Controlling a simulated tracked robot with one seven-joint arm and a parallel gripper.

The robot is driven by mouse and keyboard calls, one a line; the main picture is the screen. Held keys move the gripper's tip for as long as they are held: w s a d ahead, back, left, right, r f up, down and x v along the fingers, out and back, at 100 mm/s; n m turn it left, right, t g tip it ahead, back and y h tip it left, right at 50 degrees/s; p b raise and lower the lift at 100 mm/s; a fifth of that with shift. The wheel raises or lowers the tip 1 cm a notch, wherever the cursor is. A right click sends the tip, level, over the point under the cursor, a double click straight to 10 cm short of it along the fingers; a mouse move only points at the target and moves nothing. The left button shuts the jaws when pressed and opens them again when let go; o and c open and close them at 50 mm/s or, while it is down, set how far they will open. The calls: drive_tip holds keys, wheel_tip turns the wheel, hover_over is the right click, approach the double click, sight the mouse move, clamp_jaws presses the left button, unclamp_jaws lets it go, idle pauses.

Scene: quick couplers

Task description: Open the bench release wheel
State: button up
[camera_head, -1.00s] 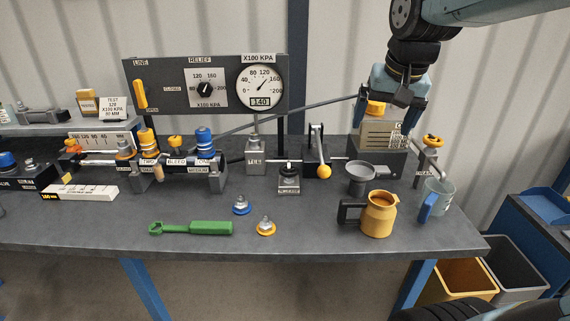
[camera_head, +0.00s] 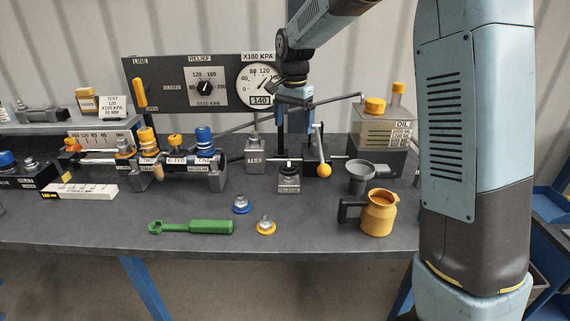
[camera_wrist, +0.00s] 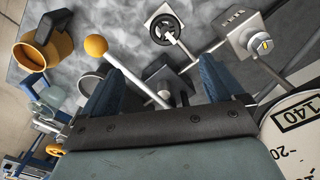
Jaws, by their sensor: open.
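The small wheel (camera_head: 289,165) is black and sits on top of a grey labelled block (camera_head: 289,183) on the bench. The label is too small to read surely. In the wrist view the wheel (camera_wrist: 165,28) shows as a black ring with a white arrow, beyond my fingertips at the top centre. My gripper (camera_head: 294,130) is open and empty, pointing down above and behind the wheel, near the lever with the yellow ball (camera_head: 324,171). In the wrist view the fingers of my gripper (camera_wrist: 160,78) stand apart, with the lever's rod crossing between them in the picture.
A grey valve block (camera_head: 255,155) stands left of the wheel. A funnel (camera_head: 360,178), a yellow jug (camera_head: 378,213) and an oil box (camera_head: 385,135) stand to the right. The gauge panel (camera_head: 222,85) is behind. A green wrench (camera_head: 195,227) lies in front.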

sight(289, 166)
drive_tip(key=f, duration=1)
drive_tip(key=w+a+f, duration=0.1)
drive_tip(key=f, duration=0.4)
drive_tip(key=shift+c, duration=0.3)
